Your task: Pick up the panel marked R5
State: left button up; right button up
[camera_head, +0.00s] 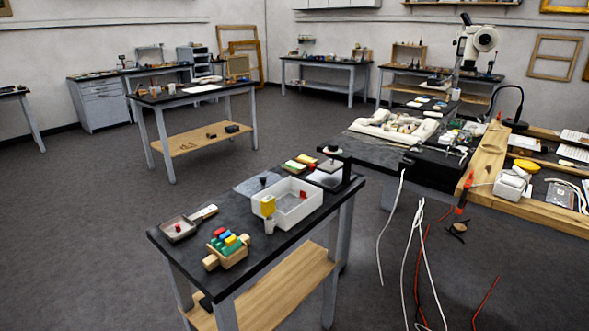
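No panel with a readable R5 mark can be made out; any lettering is too small at this distance. Neither of my grippers shows in the head view. The nearest black-topped table (185,253) holds a white open box (310,205), a wooden rack of coloured pieces (228,250), and a small shallow tray (178,229). I cannot tell whether any of these is the panel.
A dark bench (365,150) and a wooden-edged bench (545,212) stand at right. White cables (414,230) and red cables (486,303) hang or lie near them. Another table (195,97) stands farther back. Grey floor (90,210) at left is clear.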

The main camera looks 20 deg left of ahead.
aim_at(294, 167)
jog(key=u, duration=1.85)
jog(key=i+j+u, duration=0.15)
jog(key=u, duration=1.25)
jog(key=i+z, duration=0.4)
jog(key=i, duration=0.15)
jog(key=i+j+z, duration=0.1)
jog(key=i+z, duration=0.35)
jog(key=i, duration=0.15)
jog(key=i+z, duration=0.15)
jog(key=i, duration=1.35)
jog(key=i+z, duration=0.45)
jog(key=i, duration=0.15)
jog(key=i+j+z, duration=0.25)
jog(key=i+z, duration=0.2)
jog(key=i, duration=0.15)
jog(key=i+l+z, duration=0.1)
jog(key=z, duration=0.4)
jog(key=i+z, duration=0.6)
jog(key=z, duration=0.35)
jog(key=i+l+z, duration=0.1)
jog(key=i+z, duration=0.2)
jog(key=i, duration=0.35)
jog(key=i+z, duration=0.3)
jog(key=i, duration=0.35)
